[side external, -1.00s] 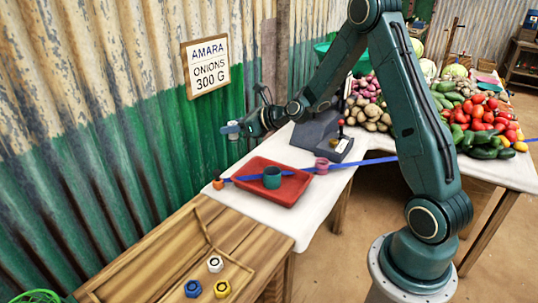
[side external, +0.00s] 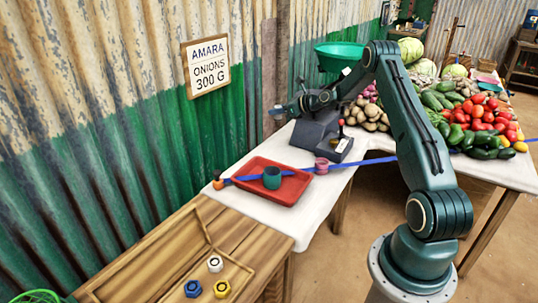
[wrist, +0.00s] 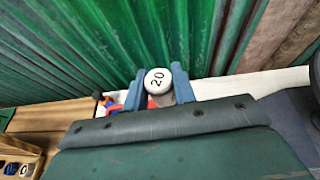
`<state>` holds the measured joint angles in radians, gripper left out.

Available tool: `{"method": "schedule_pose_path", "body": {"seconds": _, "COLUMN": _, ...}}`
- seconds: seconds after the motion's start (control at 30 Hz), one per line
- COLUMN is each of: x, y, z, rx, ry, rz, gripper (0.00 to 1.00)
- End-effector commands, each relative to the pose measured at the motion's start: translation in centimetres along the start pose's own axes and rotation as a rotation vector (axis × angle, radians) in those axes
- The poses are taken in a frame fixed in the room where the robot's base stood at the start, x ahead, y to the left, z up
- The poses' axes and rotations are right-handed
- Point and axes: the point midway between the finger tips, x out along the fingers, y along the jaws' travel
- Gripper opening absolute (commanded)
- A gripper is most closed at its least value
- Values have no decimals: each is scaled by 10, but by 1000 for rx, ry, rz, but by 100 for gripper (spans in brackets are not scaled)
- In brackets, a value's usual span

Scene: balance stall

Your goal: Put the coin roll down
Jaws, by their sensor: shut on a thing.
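The coin roll (wrist: 157,77) shows in the wrist view as a round white end marked "20". It sits between the two blue fingers of my gripper (wrist: 159,86), which is shut on it. In the side view my gripper (side external: 284,109) is raised near the wall, at the left of the dark grey scale (side external: 318,135). The coin roll is too small there to make out clearly. I cannot tell its exact height above the table.
A red tray (side external: 294,194) on the white table holds a teal cup (side external: 272,178). A pink cup (side external: 321,166) stands beside it. A green pan (side external: 340,56) is behind my arm. Vegetables (side external: 480,120) fill the right. A wooden tray (side external: 190,232) is in front.

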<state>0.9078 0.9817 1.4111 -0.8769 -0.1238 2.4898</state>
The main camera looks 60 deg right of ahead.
Motion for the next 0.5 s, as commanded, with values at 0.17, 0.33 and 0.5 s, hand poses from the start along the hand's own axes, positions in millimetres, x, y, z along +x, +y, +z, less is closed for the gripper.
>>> {"method": "schedule_pose_path", "body": {"seconds": 0.17, "x": -3, "y": -11, "z": -3, "rx": -1, "ry": 0, "rz": -7, "gripper": 0}}
{"method": "schedule_pose_path", "body": {"seconds": 0.33, "x": -2, "y": -11, "z": -5, "rx": 0, "ry": 1, "rz": -7, "gripper": 0}}
{"method": "schedule_pose_path", "body": {"seconds": 0.5, "x": 3, "y": -11, "z": -17, "rx": 1, "ry": 2, "rz": -6, "gripper": 0}}
